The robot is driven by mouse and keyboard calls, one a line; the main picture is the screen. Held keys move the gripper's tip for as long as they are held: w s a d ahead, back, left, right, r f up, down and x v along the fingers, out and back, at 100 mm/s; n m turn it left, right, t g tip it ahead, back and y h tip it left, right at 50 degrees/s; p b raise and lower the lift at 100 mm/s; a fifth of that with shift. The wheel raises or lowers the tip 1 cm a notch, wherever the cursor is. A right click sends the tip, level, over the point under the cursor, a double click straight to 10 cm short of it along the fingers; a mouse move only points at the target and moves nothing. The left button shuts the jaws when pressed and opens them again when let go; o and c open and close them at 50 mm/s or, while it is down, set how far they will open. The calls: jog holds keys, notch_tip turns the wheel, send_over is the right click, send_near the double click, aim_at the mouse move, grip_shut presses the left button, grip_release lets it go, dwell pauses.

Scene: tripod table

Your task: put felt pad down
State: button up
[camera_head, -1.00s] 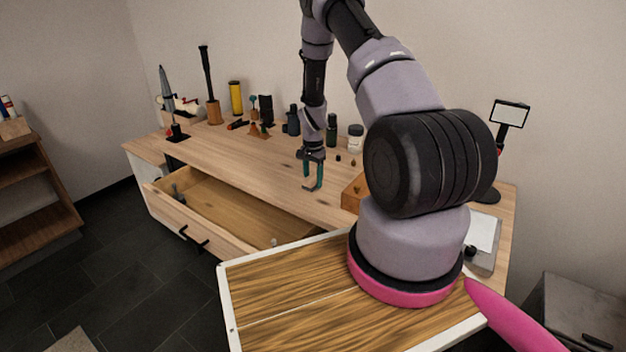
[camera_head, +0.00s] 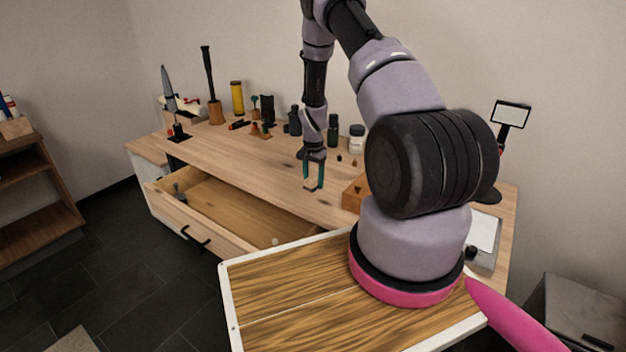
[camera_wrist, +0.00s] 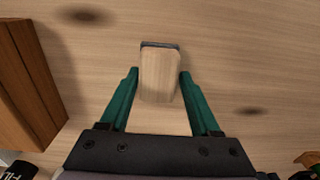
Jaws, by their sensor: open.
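The felt pad (camera_wrist: 160,76) appears to be the small pale wooden block with a dark grey strip along its far edge. In the wrist view it sits between the two teal fingers of my gripper (camera_wrist: 159,73), with a narrow gap on each side. My gripper is open. In the head view my gripper (camera_head: 313,186) points down over the desktop (camera_head: 250,165), with the pale block low between its fingers. I cannot tell for sure whether the block rests on the desktop.
A wooden box (camera_head: 353,196) stands just right of my gripper. Bottles (camera_head: 333,130) and a white jar (camera_head: 356,138) stand behind it. An open drawer (camera_head: 235,205) juts out in front. The desktop to the left of my gripper is mostly clear.

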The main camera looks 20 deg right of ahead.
notch_tip(320, 180, up, 12)
notch_tip(320, 180, up, 17)
jog(key=n+t, duration=0.1)
jog(key=t, duration=0.1)
send_over(315, 177)
jog(key=s+a, duration=0.3)
jog(key=s+a+r+n+t+y, duration=0.1)
jog(key=s+a+r, duration=0.15)
jog(key=r, duration=0.35)
jog(key=s+a+r+n, duration=0.1)
jog(key=s+r, duration=0.3)
jog(key=r, duration=0.1)
jog(key=s+a+r+n+t, duration=0.1)
jog(key=s+r, duration=0.3)
jog(key=s, duration=0.2)
jog(key=s+a+r+n+t, duration=0.1)
jog(key=s+r, duration=0.2)
jog(key=s, duration=0.4)
jog(key=s+a+r+n+t+y, duration=0.1)
jog(key=s+a+r+n+t, duration=0.1)
jog(key=s+r, duration=0.2)
jog(key=s, duration=0.3)
jog(key=shift+s+r, duration=0.25)
jog(key=shift+r, duration=0.1)
jog(key=shift+a, duration=0.1)
